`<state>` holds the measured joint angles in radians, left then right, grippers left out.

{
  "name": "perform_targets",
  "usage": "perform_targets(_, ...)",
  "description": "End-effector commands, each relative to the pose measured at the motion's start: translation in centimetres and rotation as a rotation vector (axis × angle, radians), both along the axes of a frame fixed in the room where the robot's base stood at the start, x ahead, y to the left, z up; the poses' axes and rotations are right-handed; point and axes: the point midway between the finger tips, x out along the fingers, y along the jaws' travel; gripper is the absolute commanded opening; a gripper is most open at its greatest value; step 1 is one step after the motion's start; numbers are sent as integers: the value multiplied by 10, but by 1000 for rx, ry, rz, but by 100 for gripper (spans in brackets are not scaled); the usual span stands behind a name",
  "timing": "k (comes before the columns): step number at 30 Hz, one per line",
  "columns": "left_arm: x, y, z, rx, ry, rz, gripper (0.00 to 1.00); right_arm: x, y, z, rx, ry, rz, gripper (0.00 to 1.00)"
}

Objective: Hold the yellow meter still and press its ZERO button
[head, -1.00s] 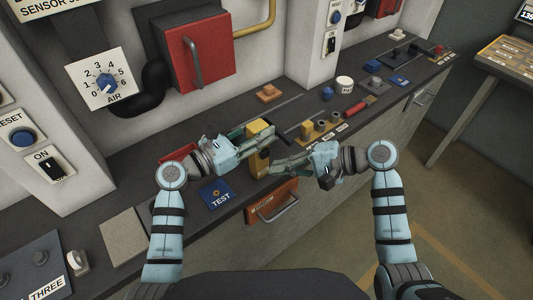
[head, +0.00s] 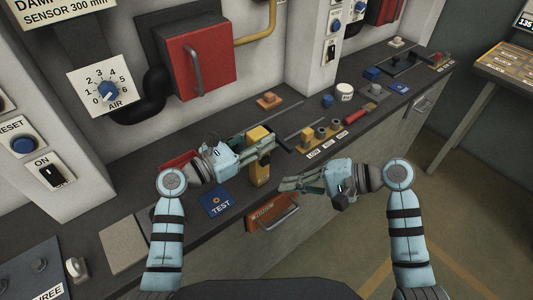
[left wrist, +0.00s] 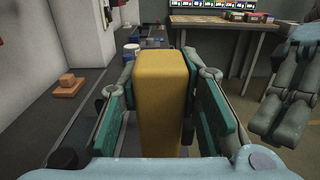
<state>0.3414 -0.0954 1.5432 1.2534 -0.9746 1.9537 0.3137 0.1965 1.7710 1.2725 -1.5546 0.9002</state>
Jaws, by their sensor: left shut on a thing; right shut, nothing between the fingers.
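The yellow meter (head: 260,171) stands upright near the front edge of the dark bench. My left gripper (head: 262,148) is shut on it, with one finger on each side. In the left wrist view the yellow body of the meter (left wrist: 162,100) fills the space between the two fingers. My right gripper (head: 282,186) is shut and empty, just right of the meter and in front of the bench edge, with a small gap between them. The ZERO button cannot be made out in either view.
A blue TEST plate (head: 216,201) lies left of the meter. An orange drawer front with a handle (head: 272,214) sits below the bench edge. A white pot (head: 344,91) stands farther back.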

Motion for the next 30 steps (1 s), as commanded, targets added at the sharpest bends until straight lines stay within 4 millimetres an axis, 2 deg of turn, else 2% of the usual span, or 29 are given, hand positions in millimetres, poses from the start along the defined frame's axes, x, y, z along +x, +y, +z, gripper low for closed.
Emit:
perform_targets(1,0,0,0,0,0,0,0,0,0,0,0,0,0,0)
perform_targets(2,0,0,0,0,0,0,36,0,0,0,0,0,0,0)
perform_targets(6,0,0,0,0,0,0,54,0,0,0,0,0,0,0)
perform_targets(14,0,1,0,0,0,0,54,0,0,0,0,0,0,0)
perform_targets(17,-4,7,0,2,-1,2,54,0,0,0,0,0,0,0)
perform_targets(20,-16,24,-1,4,-1,2,54,0,0,0,0,0,0,0)
perform_targets(27,-55,76,-1,7,0,0,54,0,0,0,0,0,0,0)
perform_targets(30,-66,91,-2,6,0,1,54,0,0,0,0,0,0,0)
